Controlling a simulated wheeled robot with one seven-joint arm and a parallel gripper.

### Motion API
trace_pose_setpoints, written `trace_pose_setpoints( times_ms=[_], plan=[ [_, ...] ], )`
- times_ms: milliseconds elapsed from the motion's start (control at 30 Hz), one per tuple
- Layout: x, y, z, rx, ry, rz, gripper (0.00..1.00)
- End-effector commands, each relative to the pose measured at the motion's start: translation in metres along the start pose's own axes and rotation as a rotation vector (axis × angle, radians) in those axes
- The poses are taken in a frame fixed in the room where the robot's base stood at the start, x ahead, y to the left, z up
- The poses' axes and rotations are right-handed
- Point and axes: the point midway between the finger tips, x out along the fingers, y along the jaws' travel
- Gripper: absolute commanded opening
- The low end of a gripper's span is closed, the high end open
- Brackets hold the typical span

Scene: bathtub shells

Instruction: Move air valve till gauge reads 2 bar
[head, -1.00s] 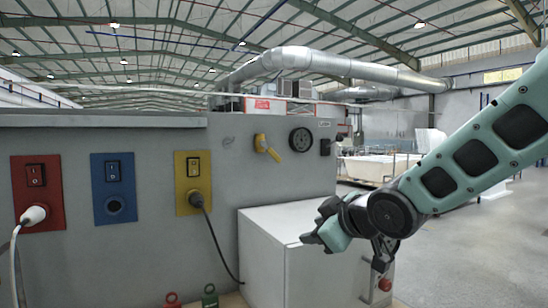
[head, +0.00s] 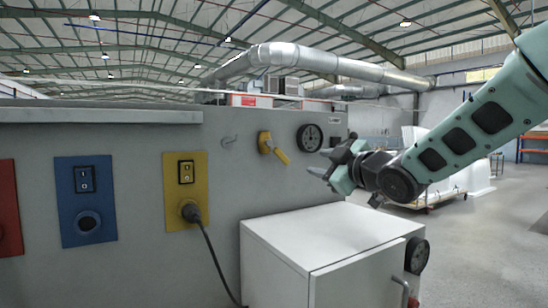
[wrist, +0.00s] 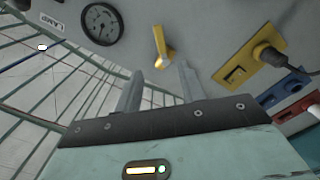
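The yellow air valve (head: 265,143) is on the grey panel; its handle slants down to the right in the head view. The round dark gauge (head: 309,137) is just right of it; its reading is too small to tell. My gripper (head: 332,167) is below and right of the gauge, apart from the valve. In the wrist view, the two fingers of my gripper (wrist: 158,82) are spread with nothing between them. The valve (wrist: 163,48) is beyond the fingertips there, and the gauge (wrist: 102,24) is at upper left with a pale needle.
A white cabinet (head: 325,235) stands below my gripper, against the panel. Left of the valve are a yellow switch plate (head: 186,165) with a black plug and hanging cable, a blue plate (head: 85,200) and a red plate (head: 8,210). Open floor lies right.

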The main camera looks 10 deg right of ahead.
Motion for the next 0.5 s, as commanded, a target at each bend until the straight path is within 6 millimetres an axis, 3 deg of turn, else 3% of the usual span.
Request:
trace_pose_setpoints(
  times_ms=[167, 500],
  plan=[
    [0.012, 0.001, -0.001, 0.001, 0.0, -0.002, 0.4],
    [0.076, 0.001, -0.002, 0.003, -0.001, -0.004, 0.4]
  ],
)
